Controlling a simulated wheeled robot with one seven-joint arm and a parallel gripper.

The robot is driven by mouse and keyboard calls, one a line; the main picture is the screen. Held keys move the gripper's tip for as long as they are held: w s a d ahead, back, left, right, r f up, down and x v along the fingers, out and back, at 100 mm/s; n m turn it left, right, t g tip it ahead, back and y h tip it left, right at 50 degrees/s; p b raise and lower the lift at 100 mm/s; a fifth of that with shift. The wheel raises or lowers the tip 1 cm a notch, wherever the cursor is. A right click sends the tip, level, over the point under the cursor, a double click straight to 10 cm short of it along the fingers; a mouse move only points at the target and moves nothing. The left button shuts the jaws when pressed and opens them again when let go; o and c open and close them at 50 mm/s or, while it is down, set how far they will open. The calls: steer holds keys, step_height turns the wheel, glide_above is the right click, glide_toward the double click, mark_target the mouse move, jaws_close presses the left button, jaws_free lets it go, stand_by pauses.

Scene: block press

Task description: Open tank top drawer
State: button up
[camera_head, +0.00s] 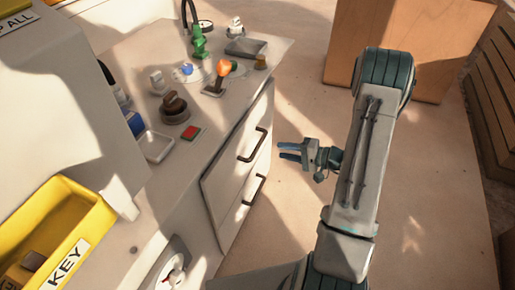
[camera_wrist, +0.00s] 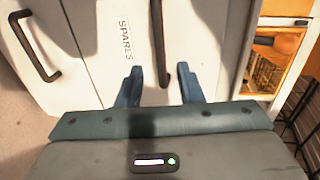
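The tank is a light cabinet with two drawer fronts, one above the other, in the head view. The top drawer (camera_head: 228,152) has a dark bar handle (camera_head: 254,145) and looks shut. My gripper (camera_head: 279,150) is open and empty, just right of this handle, its blue fingers pointing at the front. In the wrist view, the top drawer front (camera_wrist: 195,30) bears the word SPARES. Its handle (camera_wrist: 158,40) shows between the lines of my two fingers (camera_wrist: 160,74), apparently a little beyond the tips. I cannot tell whether they touch.
The lower drawer handle (camera_head: 254,190) sits below, also in the wrist view (camera_wrist: 35,48). The countertop (camera_head: 140,75) holds several small items. A yellow bin (camera_head: 80,210) stands at left, a wooden box (camera_head: 345,45) behind. The floor right of the drawers is clear around my arm.

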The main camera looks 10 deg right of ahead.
mark_target(258, 145)
steer(key=b+x, duration=0.1)
steer(key=x, duration=0.9)
steer(key=shift+w+a, duration=0.1)
steer(key=shift+a, duration=0.15)
jaws_close()
